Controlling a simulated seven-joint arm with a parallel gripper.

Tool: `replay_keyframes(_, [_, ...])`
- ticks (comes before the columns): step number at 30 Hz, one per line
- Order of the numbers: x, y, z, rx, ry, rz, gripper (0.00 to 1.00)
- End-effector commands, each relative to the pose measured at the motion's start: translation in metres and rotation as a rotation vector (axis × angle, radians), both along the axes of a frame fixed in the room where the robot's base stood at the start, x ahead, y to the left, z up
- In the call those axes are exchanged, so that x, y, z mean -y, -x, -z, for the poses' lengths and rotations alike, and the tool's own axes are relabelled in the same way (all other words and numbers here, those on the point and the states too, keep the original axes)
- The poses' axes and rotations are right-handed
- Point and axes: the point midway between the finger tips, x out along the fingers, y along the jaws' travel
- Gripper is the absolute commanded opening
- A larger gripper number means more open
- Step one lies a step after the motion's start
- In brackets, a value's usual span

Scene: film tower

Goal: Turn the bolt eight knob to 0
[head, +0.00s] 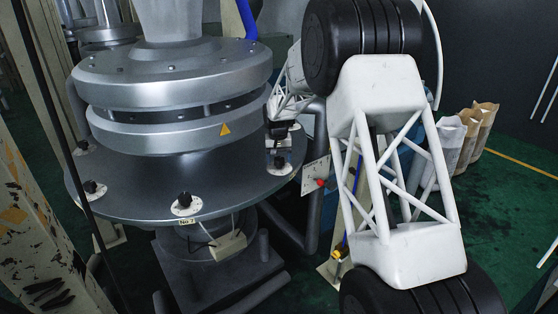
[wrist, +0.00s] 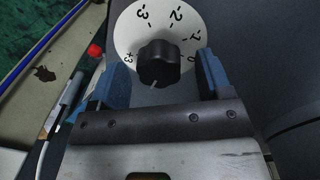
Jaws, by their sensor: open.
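A black knob (wrist: 158,62) stands on a round white dial plate (wrist: 128,30) in the wrist view. The plate reads -3, -2, -1 and 0 from top to right, with +3 at the left. A pale mark on the knob points down, toward my gripper's palm, away from the 0 at the right. My gripper (wrist: 164,76) is open, its blue fingers on the left and right of the knob, with a gap visible on each side. In the head view, my gripper (head: 279,143) is at the right rim of the round table, above a white plate (head: 279,168). I cannot read this knob's number.
The grey round table (head: 235,185) carries other black knobs on white plates, at the front (head: 184,200) and left (head: 92,188). A silver flanged tower (head: 170,85) rises from its middle. A panel with a red button (head: 320,183) stands close right of my gripper. Paper sacks (head: 470,135) stand farther right.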

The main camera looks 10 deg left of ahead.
Motion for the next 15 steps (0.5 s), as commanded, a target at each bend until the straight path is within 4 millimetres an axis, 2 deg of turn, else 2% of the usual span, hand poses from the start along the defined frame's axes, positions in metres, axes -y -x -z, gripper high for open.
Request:
replay_keyframes(5, [0.0002, -0.0002, 0.0083, 0.001, 0.000, 0.000, 0.72])
replay_keyframes(14, [0.0002, -0.0003, 0.0092, 0.001, 0.000, 0.000, 0.72])
replay_keyframes(15, [0.0002, -0.0003, 0.0092, 0.001, 0.000, 0.000, 0.66])
